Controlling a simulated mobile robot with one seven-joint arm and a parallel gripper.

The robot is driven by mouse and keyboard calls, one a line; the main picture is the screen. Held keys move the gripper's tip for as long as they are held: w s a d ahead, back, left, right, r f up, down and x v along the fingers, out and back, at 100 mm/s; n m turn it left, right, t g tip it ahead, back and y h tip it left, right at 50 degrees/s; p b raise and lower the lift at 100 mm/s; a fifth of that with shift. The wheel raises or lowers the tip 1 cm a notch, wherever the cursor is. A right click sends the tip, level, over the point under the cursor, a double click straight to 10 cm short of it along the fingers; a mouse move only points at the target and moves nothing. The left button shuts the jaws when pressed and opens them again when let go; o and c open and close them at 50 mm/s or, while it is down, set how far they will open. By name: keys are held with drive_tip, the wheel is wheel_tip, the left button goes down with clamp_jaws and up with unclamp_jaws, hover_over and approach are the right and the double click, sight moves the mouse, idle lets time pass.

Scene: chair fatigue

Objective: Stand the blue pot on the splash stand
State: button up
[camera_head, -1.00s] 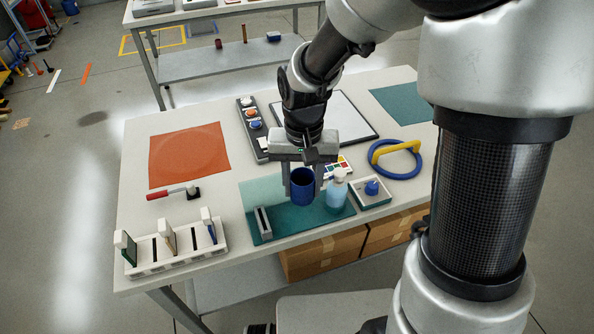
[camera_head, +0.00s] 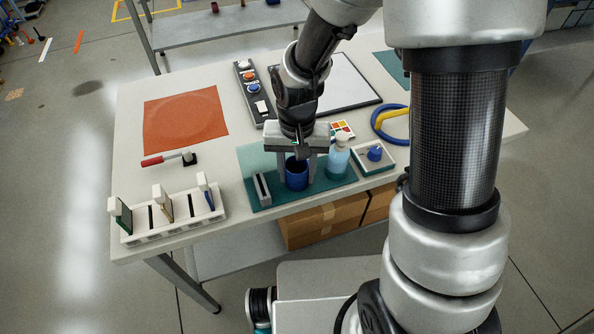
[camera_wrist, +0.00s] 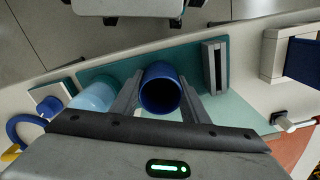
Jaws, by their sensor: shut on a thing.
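The blue pot (camera_head: 297,175) is an open-topped dark blue cylinder. It is upright between the fingers of my gripper (camera_head: 297,163), which is shut on its sides. It is over the teal stand (camera_head: 262,200), which I take as the splash stand, between a grey slotted block (camera_head: 262,189) and a pale blue bottle (camera_head: 338,158). I cannot tell whether its base touches the teal surface. In the wrist view, the pot (camera_wrist: 160,88) shows its open mouth between my fingers, and the teal stand (camera_wrist: 130,68) lies around it.
A white rack (camera_head: 160,232) with several upright pieces stands at front left. A small box with a blue knob (camera_head: 374,153) is right of the bottle. A red-handled tool (camera_head: 168,158) and an orange mat (camera_head: 186,120) lie at left. A control strip (camera_head: 252,88) lies behind.

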drive_tip(key=shift+f, duration=0.1)
drive_tip(key=o, duration=1.1)
wheel_tip(320, 180, up, 12)
drive_tip(key=p, duration=0.2)
drive_tip(key=shift+s+d+r+n+t, duration=0.2)
drive_tip(key=shift+s+d+r+t, duration=0.75)
drive_tip(key=shift+s+d+r, duration=1.25)
drive_tip(key=shift+s+d+r+n+t, duration=0.2)
drive_tip(key=shift+s+d+r+t, duration=1)
drive_tip(key=shift+r, duration=1.75)
drive_tip(key=shift+s+d+r+n+t, duration=0.2)
drive_tip(key=shift+s+d+r+t, duration=0.45)
drive_tip(key=shift+s+d+r, duration=1.7)
drive_tip(key=shift+w+a+r, duration=0.2)
drive_tip(key=shift+w+r, duration=0.05)
